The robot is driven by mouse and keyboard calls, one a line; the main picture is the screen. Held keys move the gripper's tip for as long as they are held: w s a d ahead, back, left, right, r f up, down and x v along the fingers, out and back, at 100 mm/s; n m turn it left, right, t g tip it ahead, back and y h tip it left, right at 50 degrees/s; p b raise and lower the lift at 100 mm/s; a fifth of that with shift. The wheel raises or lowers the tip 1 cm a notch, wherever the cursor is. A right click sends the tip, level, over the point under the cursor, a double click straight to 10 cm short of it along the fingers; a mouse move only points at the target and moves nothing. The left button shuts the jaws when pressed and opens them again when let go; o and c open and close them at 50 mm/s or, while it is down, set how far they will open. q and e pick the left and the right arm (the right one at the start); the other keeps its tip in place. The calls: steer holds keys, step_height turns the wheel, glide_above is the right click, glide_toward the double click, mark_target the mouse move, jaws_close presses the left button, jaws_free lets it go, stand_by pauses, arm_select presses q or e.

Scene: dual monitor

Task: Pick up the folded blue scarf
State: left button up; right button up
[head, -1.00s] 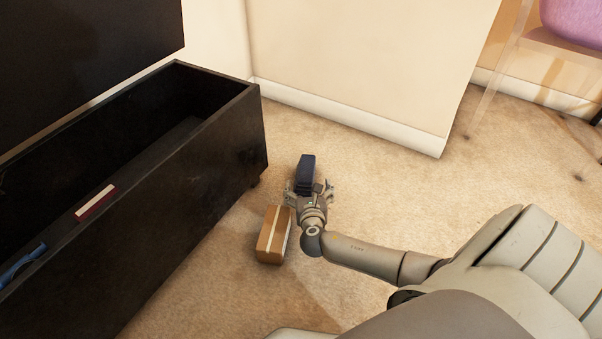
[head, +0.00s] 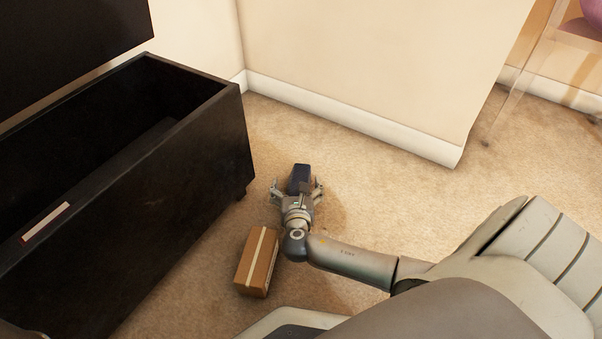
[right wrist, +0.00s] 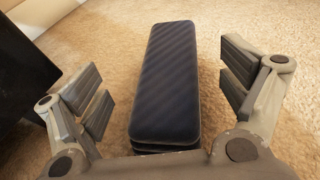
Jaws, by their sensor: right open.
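The folded blue scarf (head: 300,176) is a dark navy, long folded block on the carpet, just beyond my right gripper (head: 298,190) in the head view. In the right wrist view the scarf (right wrist: 168,80) lies lengthwise between the open fingers of the right gripper (right wrist: 165,100). There is a gap on both sides, and the fingers do not appear to touch it. The scarf's near end is close to the palm. My left gripper is not in view.
A cardboard box (head: 258,262) stands on the carpet beside my right wrist. A wall (head: 360,70) is behind. Carpet to the right is clear.

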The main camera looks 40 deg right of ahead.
steer(key=shift+w, duration=0.1)
steer(key=shift+c, duration=0.4)
steer(key=c, duration=1.2)
steer(key=shift+r, duration=0.1)
